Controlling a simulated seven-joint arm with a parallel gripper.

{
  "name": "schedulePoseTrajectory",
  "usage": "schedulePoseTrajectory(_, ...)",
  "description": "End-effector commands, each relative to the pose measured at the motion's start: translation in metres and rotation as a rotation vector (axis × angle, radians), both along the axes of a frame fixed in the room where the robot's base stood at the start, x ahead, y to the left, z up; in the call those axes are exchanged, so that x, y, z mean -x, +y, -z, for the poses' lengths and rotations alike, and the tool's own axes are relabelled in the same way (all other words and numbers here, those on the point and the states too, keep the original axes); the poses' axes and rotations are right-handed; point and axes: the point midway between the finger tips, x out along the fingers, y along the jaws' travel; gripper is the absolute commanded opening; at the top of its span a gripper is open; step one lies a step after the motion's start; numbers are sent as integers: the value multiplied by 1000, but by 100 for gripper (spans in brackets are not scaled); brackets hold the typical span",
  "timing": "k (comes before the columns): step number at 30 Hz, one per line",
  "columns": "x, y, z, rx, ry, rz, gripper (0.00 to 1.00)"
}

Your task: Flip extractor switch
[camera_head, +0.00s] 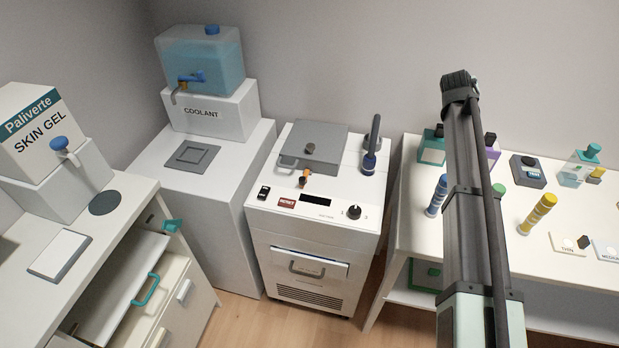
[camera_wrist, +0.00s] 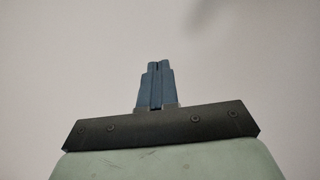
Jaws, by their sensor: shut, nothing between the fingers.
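A white cabinet machine (camera_head: 318,232) stands in the middle of the head view. A small black rocker switch (camera_head: 263,193) sits at the left of its front panel, beside a red button marked RESET (camera_head: 287,202). A dark display (camera_head: 316,200) and a black knob (camera_head: 354,212) are further right. The small print is too fine to read, so I cannot confirm that this is the extractor switch. My gripper (camera_wrist: 158,68) shows in the wrist view with its blue fingers shut and empty before a plain wall. I cannot make out its fingers in the head view.
The machine has a grey lid (camera_head: 313,147) and an upright dark wand (camera_head: 372,145). The COOLANT tank (camera_head: 200,60) stands on a white cabinet at left. A skin gel dispenser (camera_head: 50,150) is further left. The right table (camera_head: 500,225) holds bottles and tubes; my arm crosses before it.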

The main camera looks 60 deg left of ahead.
Motion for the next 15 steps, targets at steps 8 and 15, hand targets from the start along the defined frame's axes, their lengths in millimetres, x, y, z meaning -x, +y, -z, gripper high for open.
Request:
schedulePoseTrajectory(8, 101, 94, -13, -103, 71, -80, 0)
schedulePoseTrajectory(15, 208, 138, 9, -111, 307, -43, 0)
